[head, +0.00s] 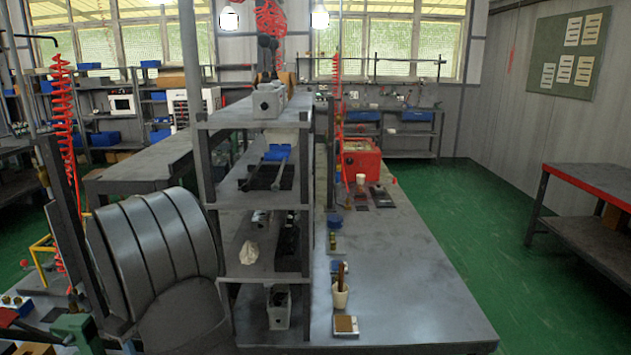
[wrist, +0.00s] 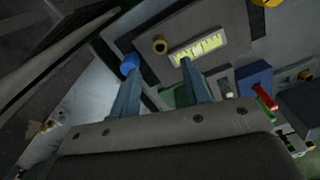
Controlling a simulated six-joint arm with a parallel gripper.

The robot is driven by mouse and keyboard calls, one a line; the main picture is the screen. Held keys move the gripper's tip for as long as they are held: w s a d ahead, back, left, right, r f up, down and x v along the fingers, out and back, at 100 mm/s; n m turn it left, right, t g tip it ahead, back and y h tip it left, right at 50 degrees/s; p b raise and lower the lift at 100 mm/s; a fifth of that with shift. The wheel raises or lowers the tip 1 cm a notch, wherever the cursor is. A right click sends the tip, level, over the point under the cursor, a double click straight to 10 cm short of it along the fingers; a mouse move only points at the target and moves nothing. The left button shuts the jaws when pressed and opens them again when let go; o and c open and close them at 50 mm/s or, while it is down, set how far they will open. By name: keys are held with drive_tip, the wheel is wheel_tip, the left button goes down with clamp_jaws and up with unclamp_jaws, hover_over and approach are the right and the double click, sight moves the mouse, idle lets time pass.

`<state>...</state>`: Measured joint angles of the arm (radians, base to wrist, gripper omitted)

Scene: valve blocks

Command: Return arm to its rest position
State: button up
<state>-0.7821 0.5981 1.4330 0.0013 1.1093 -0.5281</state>
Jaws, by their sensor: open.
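In the wrist view my gripper (wrist: 158,68) is open, with its two grey-blue fingers apart and nothing between them. The fingers point toward dark surfaces carrying a yellow-and-white marked strip (wrist: 197,48), a brass-coloured ring (wrist: 160,45) and a blue round part (wrist: 129,65) close to the left fingertip. Whether that fingertip touches the blue part I cannot tell. I cannot make out my gripper in the head view. Grey valve-like blocks stand on the shelf unit, one on its top (head: 268,101) and one low down (head: 278,308).
The wrist view shows a blue block (wrist: 253,77) and a red part (wrist: 265,96) at the right. In the head view, a long grey bench (head: 410,290) holds a red box (head: 361,160) and a cup of tools (head: 340,296). Much of the bench's near right is bare.

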wheel_tip(320, 180, down, 7)
drive_tip(key=shift+a+f, duration=0.1)
drive_tip(key=shift+f, duration=0.05)
wheel_tip(320, 180, up, 4)
drive_tip(key=shift+f, duration=0.15)
drive_tip(key=w+d+r, duration=0.3)
drive_tip(key=d+r, duration=0.4)
drive_tip(key=d, duration=0.4)
drive_tip(key=s+a+r+m, duration=0.2)
drive_tip(key=a+r+m, duration=0.3)
drive_tip(key=a+r, duration=0.35)
drive_tip(key=s+a+f+n, duration=0.1)
drive_tip(key=s+a+f, duration=0.3)
drive_tip(key=s+a, duration=0.3)
drive_tip(key=s+a+f+n, duration=0.2)
drive_tip(key=s+a+f, duration=0.2)
drive_tip(key=s+a, duration=0.3)
drive_tip(key=s+a+f+n, duration=0.1)
drive_tip(key=s+a+f, duration=0.4)
drive_tip(key=a, duration=0.9)
drive_tip(key=s, duration=0.3)
drive_tip(key=shift+n, duration=0.3)
